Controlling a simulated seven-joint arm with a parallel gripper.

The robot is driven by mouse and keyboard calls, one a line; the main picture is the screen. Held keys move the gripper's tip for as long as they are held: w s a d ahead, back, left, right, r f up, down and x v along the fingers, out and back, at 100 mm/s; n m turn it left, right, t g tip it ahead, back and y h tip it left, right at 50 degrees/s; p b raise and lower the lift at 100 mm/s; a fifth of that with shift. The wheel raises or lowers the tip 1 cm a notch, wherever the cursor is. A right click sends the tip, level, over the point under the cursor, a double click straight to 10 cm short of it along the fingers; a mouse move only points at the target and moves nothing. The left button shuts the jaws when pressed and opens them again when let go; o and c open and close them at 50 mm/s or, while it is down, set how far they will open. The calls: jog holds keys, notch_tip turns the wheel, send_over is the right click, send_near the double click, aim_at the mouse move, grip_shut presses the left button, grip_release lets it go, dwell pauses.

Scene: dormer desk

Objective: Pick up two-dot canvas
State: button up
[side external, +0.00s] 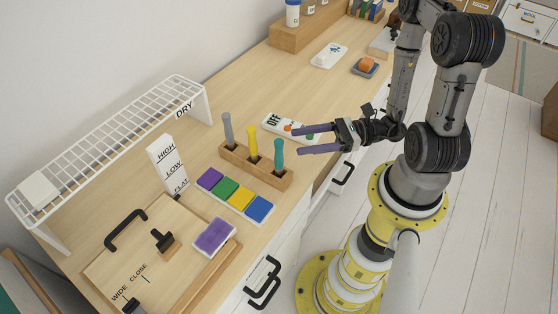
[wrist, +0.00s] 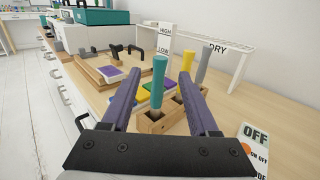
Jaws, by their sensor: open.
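No canvas with two dots is clearly readable in either view. A small white-edged block with a purple top (side external: 214,236) lies at the right edge of the wooden board, and it also shows in the wrist view (wrist: 110,75). A plain white block (side external: 38,190) lies on the left end of the wire rack marked DRY. I cannot tell which, if either, is the two-dot canvas. My gripper (side external: 297,140) is open and empty, its purple fingers pointing left near the desk's front edge. In the wrist view my gripper (wrist: 161,77) frames a teal-handled tool.
A wooden holder (side external: 232,164) carries grey, yellow and teal (side external: 278,154) handled tools close to my fingers. Purple, green, yellow and blue pads (side external: 240,201) lie beside it. A white OFF panel (side external: 276,126), the DRY rack (side external: 130,128) and the wooden board (side external: 120,262) stand around.

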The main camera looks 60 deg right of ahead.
aim_at(279, 141)
jog(key=shift+x, duration=3.25)
grip_shut()
